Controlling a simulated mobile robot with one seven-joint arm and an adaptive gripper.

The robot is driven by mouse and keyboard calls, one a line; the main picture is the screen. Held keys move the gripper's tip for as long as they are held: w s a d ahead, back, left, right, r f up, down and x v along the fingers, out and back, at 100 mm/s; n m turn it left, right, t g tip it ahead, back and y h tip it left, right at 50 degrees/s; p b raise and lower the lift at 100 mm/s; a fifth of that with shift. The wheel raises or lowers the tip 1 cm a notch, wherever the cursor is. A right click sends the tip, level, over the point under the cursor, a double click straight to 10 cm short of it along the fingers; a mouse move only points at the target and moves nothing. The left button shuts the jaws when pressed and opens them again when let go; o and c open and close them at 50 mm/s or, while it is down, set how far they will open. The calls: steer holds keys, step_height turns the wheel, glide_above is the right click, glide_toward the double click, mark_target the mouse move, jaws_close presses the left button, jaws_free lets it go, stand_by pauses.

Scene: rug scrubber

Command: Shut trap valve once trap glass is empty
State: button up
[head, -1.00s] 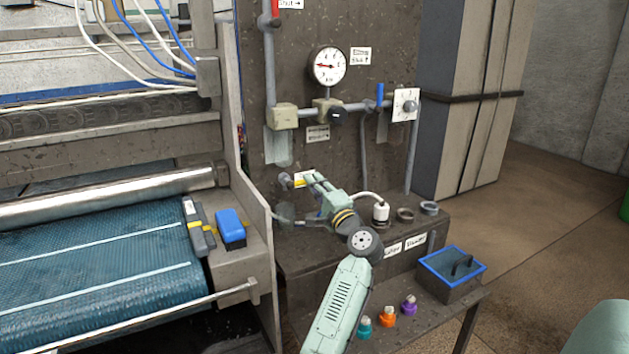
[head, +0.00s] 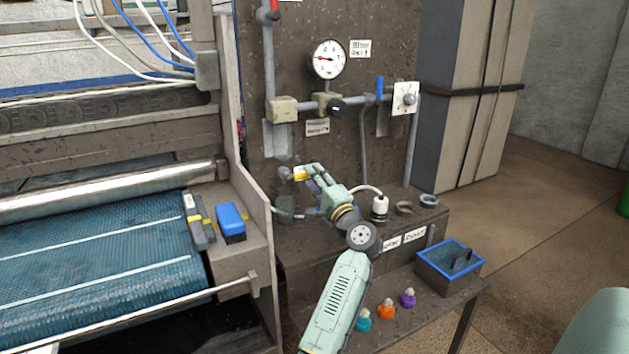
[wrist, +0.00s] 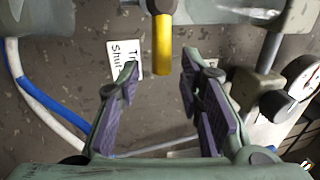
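The trap valve has a yellow handle (head: 299,174) on a stub under the pipework in the head view. In the wrist view the yellow handle (wrist: 162,45) hangs straight down in front of me, beside a white tag (wrist: 125,60) reading "Shut". The trap glass (head: 277,140) hangs below a beige block on the pipe. It looks pale grey and translucent; I cannot tell whether liquid is in it. My gripper (wrist: 158,92) is open, its two purple-padded fingers spread either side of the handle's line, short of the handle tip. In the head view my gripper (head: 312,176) is close beside the handle.
A gauge (head: 329,59), a regulator knob (head: 336,106) and a blue lever (head: 379,88) are above. A white-topped bottle (head: 380,208) stands on the ledge to the right. The scrubber's side frame (head: 245,160) is close on the left.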

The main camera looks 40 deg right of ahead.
steer(key=v, duration=1.2)
steer(key=v, duration=0.9)
steer(key=shift+f, duration=0.1)
stand_by(0.5)
